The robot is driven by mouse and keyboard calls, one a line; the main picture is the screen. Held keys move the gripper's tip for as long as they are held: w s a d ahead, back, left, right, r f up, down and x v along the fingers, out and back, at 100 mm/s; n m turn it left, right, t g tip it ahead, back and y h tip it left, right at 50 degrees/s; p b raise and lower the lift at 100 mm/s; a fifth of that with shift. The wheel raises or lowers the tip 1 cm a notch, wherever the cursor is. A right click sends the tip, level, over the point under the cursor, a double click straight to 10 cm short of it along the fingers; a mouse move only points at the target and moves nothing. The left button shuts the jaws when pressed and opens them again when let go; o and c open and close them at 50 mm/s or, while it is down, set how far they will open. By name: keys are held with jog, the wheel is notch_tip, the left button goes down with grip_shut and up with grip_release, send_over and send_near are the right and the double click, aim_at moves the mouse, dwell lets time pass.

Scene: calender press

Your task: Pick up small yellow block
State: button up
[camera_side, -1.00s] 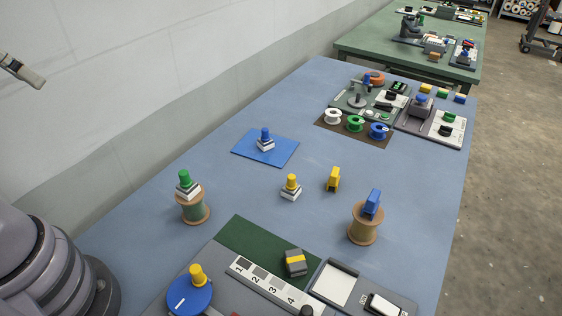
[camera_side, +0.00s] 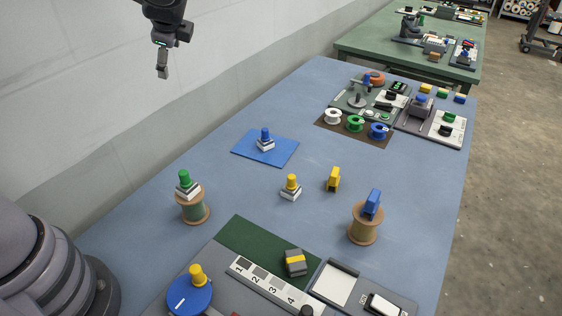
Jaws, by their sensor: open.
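A small yellow block (camera_side: 333,179) stands on the blue table top right of centre, with a dark part low on its side. Left of it is a white block with a yellow knob (camera_side: 291,188). My gripper (camera_side: 162,74) is at the top left, pointing down, high up and well to the left of the yellow block. It is open and I see nothing in it. Its fingers show almost edge-on, so the gap between them is hard to see.
A spool with a blue block (camera_side: 372,204) stands right of the yellow block; a spool with a green-knobbed block (camera_side: 188,190) stands left. A blue mat (camera_side: 280,156) lies behind. The grey press panel (camera_side: 212,254) is in front. Bare table (camera_side: 390,170) surrounds the yellow block.

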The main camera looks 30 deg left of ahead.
jog(key=w+d+f+m+t+y, duration=0.1)
jog(key=w+d+f+m+t, duration=0.1)
jog(key=w+d+f+m, duration=0.45)
jog(key=m+t+h, duration=0.5)
jog(key=m+t, duration=0.2)
jog(key=m, duration=0.7)
send_near(332, 184)
jog(key=x, duration=0.6)
jog(key=shift+s+f, duration=0.1)
jog(key=shift+f, duration=0.05)
jog(key=x, duration=0.5)
jog(key=shift+w, duration=0.4)
jog(key=c, duration=1)
